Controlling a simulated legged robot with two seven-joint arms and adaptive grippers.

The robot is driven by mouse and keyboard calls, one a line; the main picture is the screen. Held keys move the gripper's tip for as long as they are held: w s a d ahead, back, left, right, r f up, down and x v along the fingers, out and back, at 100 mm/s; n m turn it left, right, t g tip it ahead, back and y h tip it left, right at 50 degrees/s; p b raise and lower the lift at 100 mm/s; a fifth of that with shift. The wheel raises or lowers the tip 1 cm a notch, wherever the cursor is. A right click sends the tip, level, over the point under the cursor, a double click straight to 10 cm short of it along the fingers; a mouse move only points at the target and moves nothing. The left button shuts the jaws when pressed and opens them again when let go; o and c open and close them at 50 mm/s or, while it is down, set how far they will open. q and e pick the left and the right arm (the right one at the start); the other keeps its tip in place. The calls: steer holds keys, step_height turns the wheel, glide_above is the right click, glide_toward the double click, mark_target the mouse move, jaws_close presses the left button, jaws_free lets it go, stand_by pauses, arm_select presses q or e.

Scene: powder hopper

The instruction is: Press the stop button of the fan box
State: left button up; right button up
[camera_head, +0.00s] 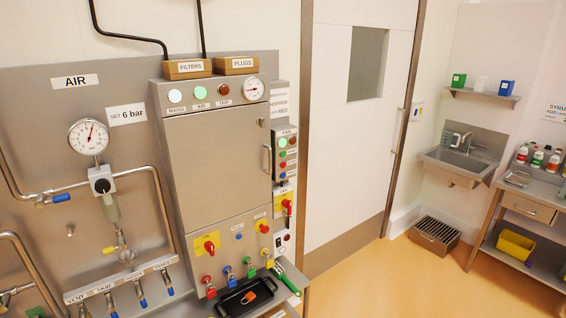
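The fan box (285,155) is a narrow grey panel on the right side of the steel cabinet, under a label that reads FAN. It carries small round green and red buttons or lamps in rows. Their own labels are too small to read, so I cannot tell which one is the stop button. Nothing covers the front of the box. Neither of my grippers shows in the head view.
The steel cabinet (215,150) has red rotary switches and several coloured padlocks low on its front. A black tray (238,298) sits below. A pressure gauge (89,137) and pipes are at left. A closed door (355,130) and open orange floor lie to the right.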

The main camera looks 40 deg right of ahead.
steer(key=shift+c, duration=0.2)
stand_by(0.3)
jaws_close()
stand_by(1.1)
